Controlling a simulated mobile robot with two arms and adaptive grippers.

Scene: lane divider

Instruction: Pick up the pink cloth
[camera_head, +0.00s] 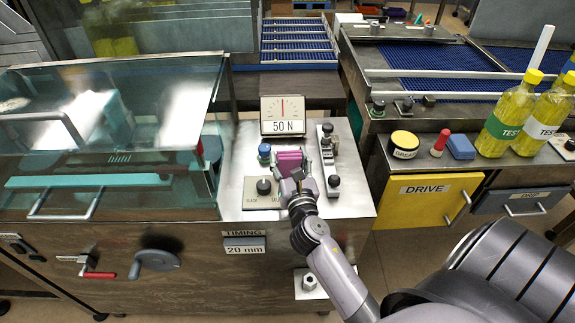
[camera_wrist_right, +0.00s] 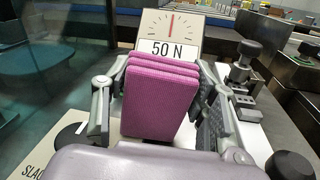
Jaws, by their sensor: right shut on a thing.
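The pink cloth (camera_head: 289,161) is a folded magenta pad above the steel top of the machine, just in front of the white 50 N dial. In the right wrist view the cloth (camera_wrist_right: 155,100) stands upright between the fingers, with its folded layers at the top. My right gripper (camera_head: 292,176) is shut on the cloth, one finger on each side of it. The right wrist view shows the same gripper (camera_wrist_right: 157,105) close up. I cannot tell whether the cloth's lower edge touches the surface. My left gripper is not in view.
The 50 N dial (camera_head: 283,115) stands right behind the cloth. Black knobs (camera_head: 334,181) and a blue knob (camera_head: 264,150) flank it. A glass guard (camera_head: 110,130) is at left. A yellow DRIVE box (camera_head: 425,212), a grease tin (camera_head: 404,144) and yellow TEST bottles (camera_head: 508,115) are at right.

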